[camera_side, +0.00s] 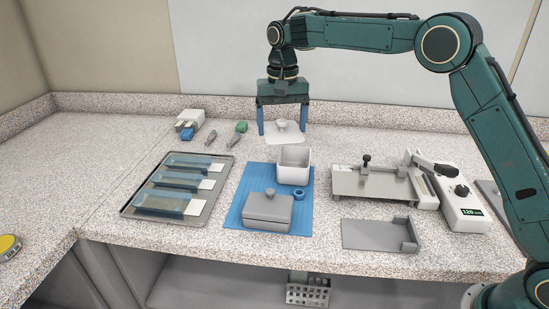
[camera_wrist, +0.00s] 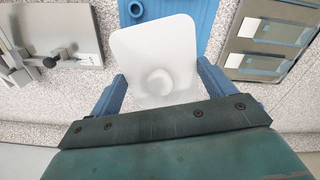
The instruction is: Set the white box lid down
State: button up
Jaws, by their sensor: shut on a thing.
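The white box lid (camera_side: 285,135) is a flat white plate with a round knob. My gripper (camera_side: 282,130) is shut on it, with one blue finger at each side. In the wrist view the lid (camera_wrist: 153,42) lies flat across my gripper (camera_wrist: 160,84), knob toward the camera. The lid is behind the white box in the side view; its height above the counter is hard to tell. The white box (camera_side: 293,171) stands open on the blue mat (camera_side: 235,213). In the wrist view the lid hides the box.
A lidded grey box (camera_side: 268,209) and a blue ring (camera_side: 298,193) are on the mat. A tray (camera_side: 127,211) of blue pouches lies left. A sealer (camera_side: 465,208) and grey plate (camera_side: 370,235) are right. Small tools (camera_side: 210,137) lie at the back left; the far-left counter is mostly clear.

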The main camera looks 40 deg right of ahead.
aim_at(255, 180)
jog(key=w+a, duration=0.1)
jog(key=w+a+m, duration=0.2)
jog(key=shift+w+f, duration=0.15)
jog(key=shift+f, duration=0.15)
jog(key=shift+m, duration=0.7)
jog(key=shift+w+a+f, duration=0.2)
jog(key=shift+a+f, duration=0.15)
jog(key=shift+f, duration=1.95)
jog(key=shift+w+a+f, duration=0.25)
jog(key=shift+a+f, duration=0.05)
jog(key=shift+f, duration=1.95)
jog(key=shift+w+a+f, duration=0.2)
jog(key=shift+a+f, duration=0.15)
jog(key=shift+f, duration=1.95)
jog(key=shift+w+f, duration=0.1)
jog(key=shift+f, duration=0.05)
jog(key=shift+c, duration=0.9)
